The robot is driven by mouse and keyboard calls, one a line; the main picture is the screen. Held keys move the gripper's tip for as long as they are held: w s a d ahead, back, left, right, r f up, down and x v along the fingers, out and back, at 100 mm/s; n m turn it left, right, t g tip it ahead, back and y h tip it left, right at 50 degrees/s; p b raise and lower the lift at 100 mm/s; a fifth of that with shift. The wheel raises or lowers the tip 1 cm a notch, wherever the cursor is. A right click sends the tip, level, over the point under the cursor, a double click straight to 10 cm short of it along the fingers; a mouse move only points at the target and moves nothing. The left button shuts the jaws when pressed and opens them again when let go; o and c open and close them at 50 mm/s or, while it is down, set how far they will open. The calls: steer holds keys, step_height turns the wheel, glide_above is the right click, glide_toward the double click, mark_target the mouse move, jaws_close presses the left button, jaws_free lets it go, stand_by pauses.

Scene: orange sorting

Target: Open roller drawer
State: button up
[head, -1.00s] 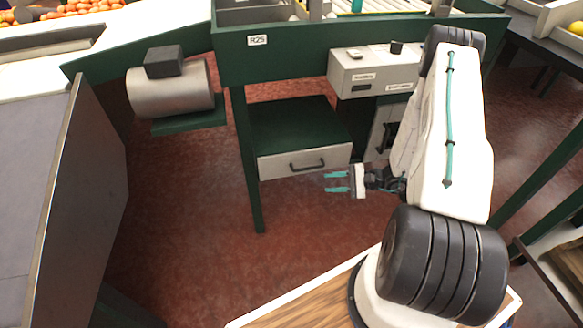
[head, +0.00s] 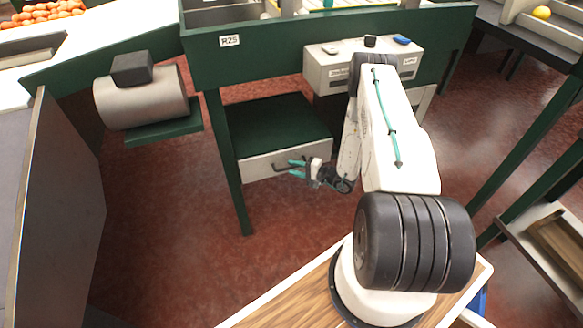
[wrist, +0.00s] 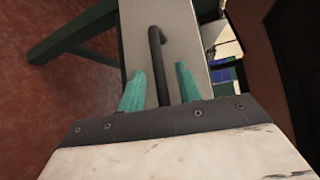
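The roller drawer (head: 252,170) has a pale front with a dark bar handle (head: 280,166) and sits under a dark green top. The drawer front looks flush with its green housing. My gripper (head: 296,168) has two teal fingers and is at the right part of the handle. In the wrist view, the black handle (wrist: 156,40) runs between the two teal fingertips (wrist: 160,70), with the pale drawer front (wrist: 190,35) behind. The fingers stand apart, with a gap visible on the right side of the handle. The handle's near end is hidden behind the gripper body.
A green table leg (head: 226,165) stands just left of the drawer. A grey control box (head: 330,70) hangs above right. A metal cylinder (head: 140,98) on a green shelf is at left. Red floor (head: 190,250) in front of the drawer is clear.

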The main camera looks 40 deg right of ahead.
steer(key=shift+x, duration=0.9)
jaws_close()
steer(key=s+a, duration=0.3)
steer(key=s, duration=0.9)
steer(key=s+a, duration=0.4)
steer(key=s, duration=0.9)
jaws_free()
